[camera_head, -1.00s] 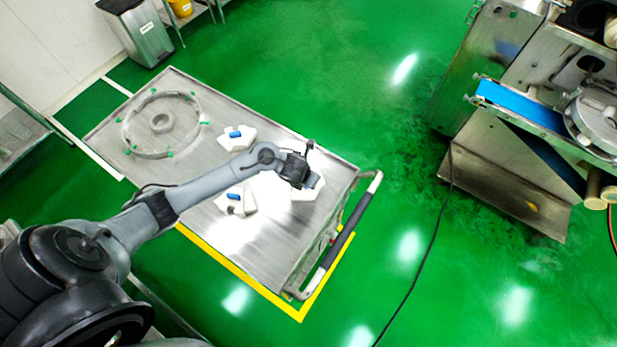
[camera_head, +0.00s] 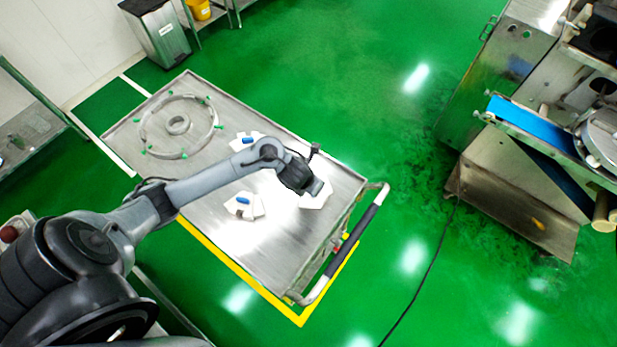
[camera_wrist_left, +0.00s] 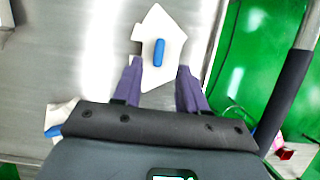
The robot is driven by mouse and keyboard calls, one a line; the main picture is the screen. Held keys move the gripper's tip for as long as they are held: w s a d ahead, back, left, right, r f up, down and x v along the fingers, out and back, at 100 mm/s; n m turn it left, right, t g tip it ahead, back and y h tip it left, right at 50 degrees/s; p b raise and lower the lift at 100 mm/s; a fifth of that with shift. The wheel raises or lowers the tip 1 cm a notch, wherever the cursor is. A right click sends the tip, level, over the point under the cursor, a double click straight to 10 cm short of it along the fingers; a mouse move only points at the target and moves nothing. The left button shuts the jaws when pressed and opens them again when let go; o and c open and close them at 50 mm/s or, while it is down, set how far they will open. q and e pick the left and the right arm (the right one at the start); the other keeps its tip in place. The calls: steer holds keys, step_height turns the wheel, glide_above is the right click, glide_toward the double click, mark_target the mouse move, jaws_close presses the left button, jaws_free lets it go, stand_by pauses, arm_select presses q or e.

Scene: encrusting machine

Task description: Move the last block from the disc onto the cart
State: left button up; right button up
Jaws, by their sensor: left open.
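My left gripper (camera_head: 314,187) is over the handle end of the steel cart (camera_head: 262,238). In the left wrist view its two purple fingers (camera_wrist_left: 159,68) are open and apart, pointing toward a white house-shaped block (camera_wrist_left: 172,30) with a blue grip (camera_wrist_left: 158,52). This block lies on the cart and also shows partly under the gripper in the head view (camera_head: 317,199). I cannot tell if the fingers touch it. Two other white blocks with blue grips lie on the cart, one behind (camera_head: 238,143) and one in front (camera_head: 252,209). My right gripper is out of view.
A ring with green clips (camera_head: 147,150) lies on the cart's far left. The cart has a dark-gripped handle (camera_head: 362,230). A steel machine with a blue belt (camera_head: 530,118) stands at the right. A cable crosses the green floor between. A bin (camera_head: 160,38) stands at the back left.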

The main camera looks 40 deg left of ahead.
arm_select(q)
steer(key=s+d+r+n+t+p, duration=0.1)
steer(key=s+d+r+n, duration=0.3)
steer(key=n, duration=0.4)
steer(key=s+d+r+n+p, duration=0.1)
steer(key=s+d+r+n, duration=0.25)
steer(key=d+n, duration=0.35)
steer(key=s+a+r+n+g, duration=0.1)
steer(key=s+a+r+n, duration=0.1)
steer(key=s+n, duration=0.9)
steer(key=a+n, duration=0.1)
steer(key=n, duration=0.5)
steer(key=shift+n+g+h, duration=0.3)
steer(key=shift+g+h, duration=0.1)
steer(key=shift+d+r, duration=0.1)
steer(key=shift+r, duration=0.05)
step_height(320, 180, up, 11)
steer(key=p, duration=1)
steer(key=shift+f, duration=0.2)
